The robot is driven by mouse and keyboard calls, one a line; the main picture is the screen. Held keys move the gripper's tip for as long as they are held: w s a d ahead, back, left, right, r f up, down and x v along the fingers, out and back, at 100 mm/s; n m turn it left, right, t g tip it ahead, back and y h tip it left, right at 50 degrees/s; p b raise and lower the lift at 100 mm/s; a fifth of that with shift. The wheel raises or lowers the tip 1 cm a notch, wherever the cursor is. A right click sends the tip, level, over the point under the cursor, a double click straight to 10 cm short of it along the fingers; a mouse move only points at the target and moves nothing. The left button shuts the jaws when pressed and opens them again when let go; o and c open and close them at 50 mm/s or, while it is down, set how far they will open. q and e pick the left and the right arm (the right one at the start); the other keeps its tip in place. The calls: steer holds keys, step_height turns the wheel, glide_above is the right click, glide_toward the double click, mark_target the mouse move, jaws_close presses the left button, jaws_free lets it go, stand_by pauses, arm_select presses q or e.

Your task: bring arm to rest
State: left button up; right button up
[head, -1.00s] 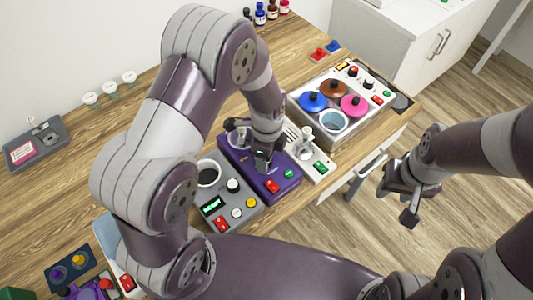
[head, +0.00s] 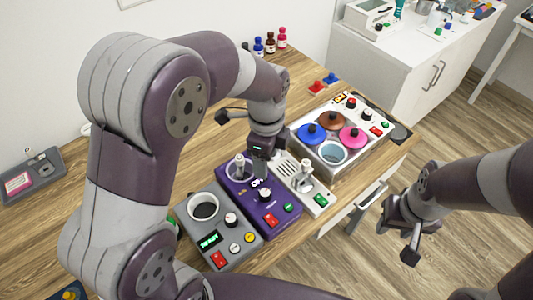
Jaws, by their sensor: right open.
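My right gripper (head: 403,232) shows at the right of the head view, its dark fingers apart with nothing between them. It hangs over the wooden floor, clear of the bench. My left arm comes in from the left and arches over the bench. The end of my left arm, with the left gripper (head: 262,150), points down above the back of a purple device (head: 262,204). The arm hides most of the left gripper's fingers, so I cannot tell their opening or any contact.
The wooden bench (head: 345,190) holds a grey device (head: 240,228) with a dark cup well, a white device (head: 308,182), and a box with coloured lids (head: 333,160). Small bottles (head: 270,44) stand at the back. A white cabinet (head: 425,60) stands behind right. Floor around my right gripper is free.

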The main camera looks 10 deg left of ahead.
arm_select(q)
steer(key=s+a+f+n+t, duration=0.1)
steer(key=s+a+n, duration=0.6)
steer(key=n, duration=1.2)
steer(key=shift+s+a+f+t, duration=0.25)
steer(key=shift+s+f+t, duration=0.15)
steer(key=shift+s+f, duration=0.55)
steer(key=shift+r, duration=0.15)
steer(key=shift+s, duration=0.1)
